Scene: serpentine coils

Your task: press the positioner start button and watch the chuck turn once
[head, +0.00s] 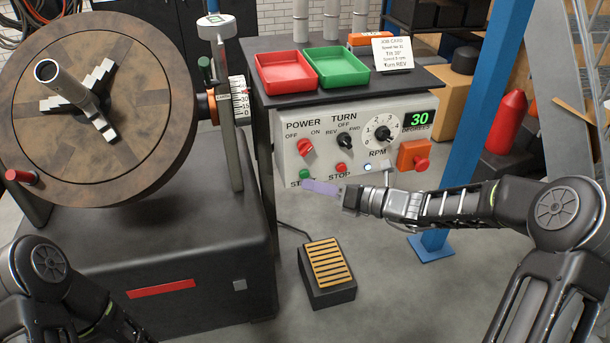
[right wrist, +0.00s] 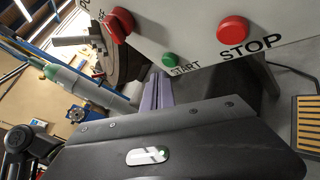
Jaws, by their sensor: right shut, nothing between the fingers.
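The green START button (head: 305,174) is at the lower left of the grey control panel (head: 420,115); it also shows in the right wrist view (right wrist: 171,60). My right gripper (head: 308,185) is shut and empty. Its purple fingertips are just below START in the head view, and a small gap seems to separate them in the right wrist view (right wrist: 160,78). The positioner chuck (head: 150,135), a tilted brown disc with jaws around a metal pipe (head: 62,76), stands at the left. My left arm shows at the lower left, but its gripper is out of view.
The red STOP button (head: 341,168) is right of START. The red power knob (head: 305,147), turn knob (head: 345,140) and RPM dial (head: 382,131) sit above. A red emergency button (head: 421,163) is at the right. The display (head: 419,119) reads 30. A foot pedal (head: 328,270) is on the floor.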

